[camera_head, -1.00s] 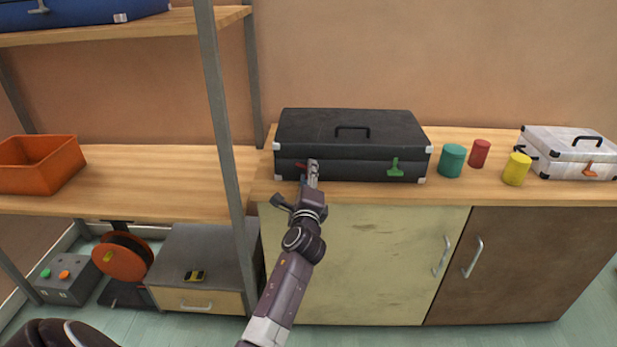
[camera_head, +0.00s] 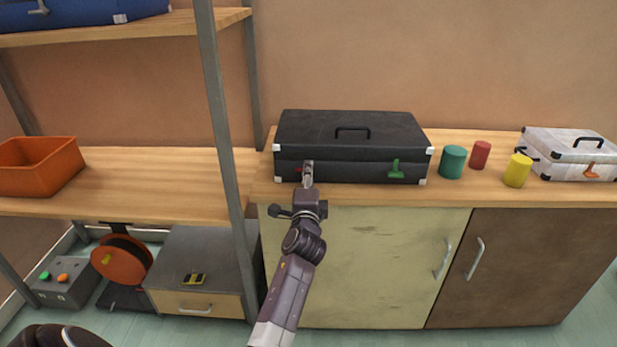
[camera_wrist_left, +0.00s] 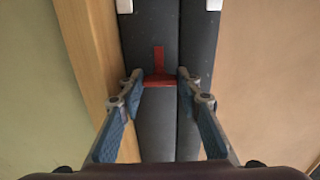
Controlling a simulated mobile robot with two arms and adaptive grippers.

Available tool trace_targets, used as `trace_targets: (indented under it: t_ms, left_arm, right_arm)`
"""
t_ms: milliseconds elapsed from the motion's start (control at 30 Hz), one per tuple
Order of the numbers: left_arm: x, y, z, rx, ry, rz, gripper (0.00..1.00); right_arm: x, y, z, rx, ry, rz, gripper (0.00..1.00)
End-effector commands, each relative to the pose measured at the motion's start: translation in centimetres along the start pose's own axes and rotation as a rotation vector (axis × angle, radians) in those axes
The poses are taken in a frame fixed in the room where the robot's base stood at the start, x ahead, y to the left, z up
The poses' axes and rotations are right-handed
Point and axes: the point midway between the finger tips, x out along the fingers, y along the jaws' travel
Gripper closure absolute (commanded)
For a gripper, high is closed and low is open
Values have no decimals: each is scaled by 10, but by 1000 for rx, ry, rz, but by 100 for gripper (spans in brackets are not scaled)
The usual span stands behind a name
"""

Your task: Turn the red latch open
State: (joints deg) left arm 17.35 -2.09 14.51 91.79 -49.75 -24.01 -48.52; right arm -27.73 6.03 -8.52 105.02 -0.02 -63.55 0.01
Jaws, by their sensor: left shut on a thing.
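The black case (camera_head: 345,142) lies closed on the wooden counter. Its red latch (camera_head: 299,170) is at the front left, mostly hidden by my gripper in the head view. In the left wrist view the red latch (camera_wrist_left: 160,80) looks like a T against the dark case front, beside the seam. My left gripper (camera_head: 308,165) is at the case front; in the wrist view its fingertips (camera_wrist_left: 158,80) are at both ends of the red bar, shut on it. A green latch (camera_head: 396,169) is at the front right of the case. My right gripper is not in view.
Green (camera_head: 453,162), red (camera_head: 480,155) and yellow (camera_head: 517,170) cylinders stand right of the case, then a white case (camera_head: 570,155). A grey shelf post (camera_head: 220,110) rises left of my arm. An orange bin (camera_head: 40,165) is far left.

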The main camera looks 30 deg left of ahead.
Motion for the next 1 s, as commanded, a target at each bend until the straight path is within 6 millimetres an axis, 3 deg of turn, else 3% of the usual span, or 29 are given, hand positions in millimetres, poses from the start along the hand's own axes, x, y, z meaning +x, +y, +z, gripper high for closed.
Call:
trace_targets:
  t_ms: [200, 233, 367, 767, 1000]
  left_arm:
    - [0, 2, 0, -3, -1, 5, 93]
    - [0, 2, 0, -3, -1, 5, 65]
    - [0, 2, 0, -2, -1, 4, 51]
    - [0, 4, 0, 15, -1, 8, 51]
    - [0, 2, 2, 251, -2, 9, 51]
  right_arm:
    - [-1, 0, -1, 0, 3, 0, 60]
    - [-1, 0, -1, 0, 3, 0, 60]
    - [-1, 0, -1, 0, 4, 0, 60]
    - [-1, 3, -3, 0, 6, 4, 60]
    - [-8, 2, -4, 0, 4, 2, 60]
